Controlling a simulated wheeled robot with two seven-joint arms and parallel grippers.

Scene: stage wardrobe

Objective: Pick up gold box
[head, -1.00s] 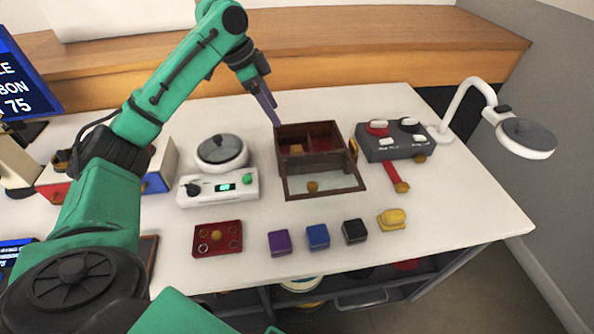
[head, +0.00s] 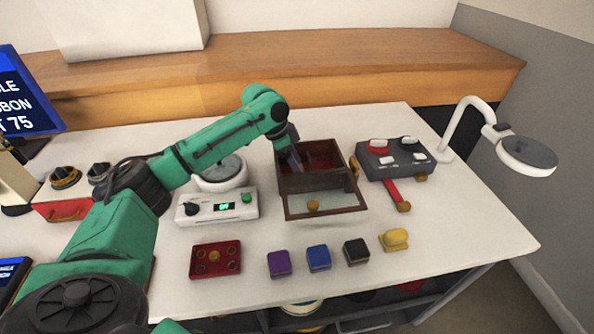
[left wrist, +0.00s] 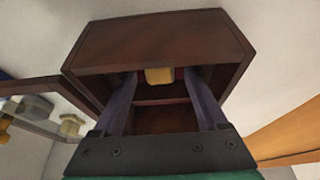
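A small gold box (left wrist: 160,75) sits inside the dark wooden case (left wrist: 150,40), against its inner wall in the left wrist view. In the head view the case (head: 347,152) stands at the middle of the table with its glass lid (head: 325,201) open toward the front; the gold box inside it is hidden there by my arm. My left gripper (head: 294,160) reaches down into the left part of the case. In the left wrist view its fingers (left wrist: 160,88) are open, one on each side of the gold box, with gaps to it. My right gripper is not in view.
Purple (head: 279,264), blue (head: 318,258) and black (head: 356,251) boxes and a yellow one (head: 394,240) stand in front. A red tray (head: 215,260) lies front left.

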